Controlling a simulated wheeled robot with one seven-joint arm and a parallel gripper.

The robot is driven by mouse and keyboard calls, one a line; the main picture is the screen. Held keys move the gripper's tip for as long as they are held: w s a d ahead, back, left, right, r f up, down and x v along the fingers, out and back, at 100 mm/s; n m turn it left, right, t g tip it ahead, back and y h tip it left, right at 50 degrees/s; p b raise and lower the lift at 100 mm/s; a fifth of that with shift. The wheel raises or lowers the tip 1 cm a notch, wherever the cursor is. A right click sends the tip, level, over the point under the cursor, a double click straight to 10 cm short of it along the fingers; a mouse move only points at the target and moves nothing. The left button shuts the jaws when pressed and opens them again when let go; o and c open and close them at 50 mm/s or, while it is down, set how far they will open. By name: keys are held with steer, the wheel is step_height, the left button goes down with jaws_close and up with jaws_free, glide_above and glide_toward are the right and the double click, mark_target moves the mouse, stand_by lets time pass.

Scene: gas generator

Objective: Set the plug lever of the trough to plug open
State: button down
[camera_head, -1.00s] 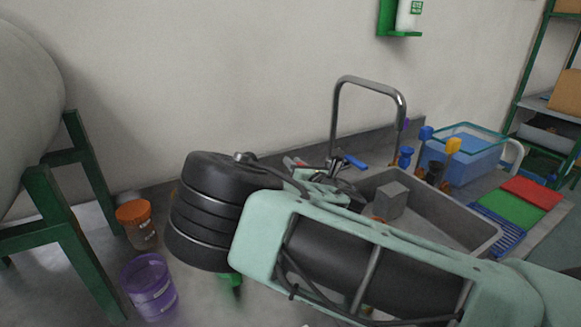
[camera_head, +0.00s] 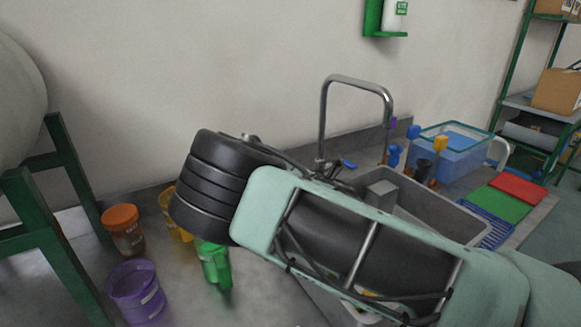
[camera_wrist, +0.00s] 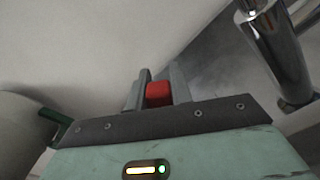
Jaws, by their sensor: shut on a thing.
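A chrome pipe (camera_wrist: 272,45) is close on the right. In the head view, my arm hides the fingers.
Orange (camera_head: 124,228), purple (camera_head: 137,290) and green (camera_head: 213,262) containers stand left of my arm. A green frame (camera_head: 62,160) holds a tank at far left. A clear blue tub (camera_head: 456,155) sits behind the trough. The wall is close behind the tap.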

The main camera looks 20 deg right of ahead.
steer(key=c, duration=1.2)
jaws_free()
steer(key=shift+c, duration=0.2)
steer(key=s+d+p, duration=0.3)
steer(key=s+p, duration=0.3)
steer(key=s, duration=1.1)
steer(key=shift+d+p, duration=0.2)
steer(key=shift+p, duration=0.15)
